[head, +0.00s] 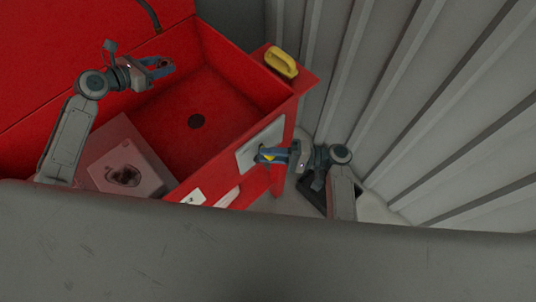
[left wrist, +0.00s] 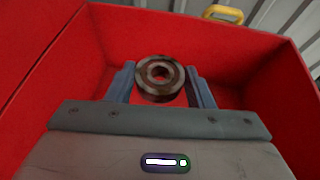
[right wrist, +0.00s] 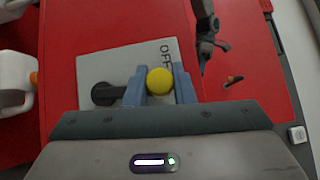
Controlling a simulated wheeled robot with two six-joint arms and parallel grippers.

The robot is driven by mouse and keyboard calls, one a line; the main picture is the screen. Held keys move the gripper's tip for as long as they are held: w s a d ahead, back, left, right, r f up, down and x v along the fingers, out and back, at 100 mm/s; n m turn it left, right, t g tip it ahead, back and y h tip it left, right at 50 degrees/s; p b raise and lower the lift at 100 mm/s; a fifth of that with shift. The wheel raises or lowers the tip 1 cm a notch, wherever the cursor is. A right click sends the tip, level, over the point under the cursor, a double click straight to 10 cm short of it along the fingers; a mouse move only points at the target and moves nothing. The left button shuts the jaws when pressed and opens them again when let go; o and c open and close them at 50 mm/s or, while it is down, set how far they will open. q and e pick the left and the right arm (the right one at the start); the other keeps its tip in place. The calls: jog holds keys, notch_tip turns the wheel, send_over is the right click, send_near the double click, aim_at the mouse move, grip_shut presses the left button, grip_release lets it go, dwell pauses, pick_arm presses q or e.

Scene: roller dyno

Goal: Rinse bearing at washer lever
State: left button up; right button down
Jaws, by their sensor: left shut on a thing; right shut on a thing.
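The red washer basin (head: 235,92) is open, with a dark round drain in its floor. My left gripper (head: 163,68) is over the basin's left part, shut on the bearing. The bearing (left wrist: 160,78) is a brownish metal ring held upright between the blue fingers in the left wrist view. My right gripper (head: 268,155) is at the front of the washer, shut on the yellow ball knob of the lever (right wrist: 160,81). The lever's grey plate (right wrist: 105,70) has the letters "OFF" partly visible; a dark round part sits at its left.
A yellow-handled brush or grip (head: 281,62) lies on the red side shelf (head: 305,80). White jugs (right wrist: 14,85) show at left in the right wrist view. Corrugated wall (head: 400,80) bounds the right.

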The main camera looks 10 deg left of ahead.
jog(key=shift+w+d+f+m+y, duration=0.2)
jog(key=shift+w+d+m+y, duration=0.3)
jog(key=shift+m+y, duration=0.35)
jog(key=c, duration=1.2)
grip_release()
jog(key=v, duration=1.2)
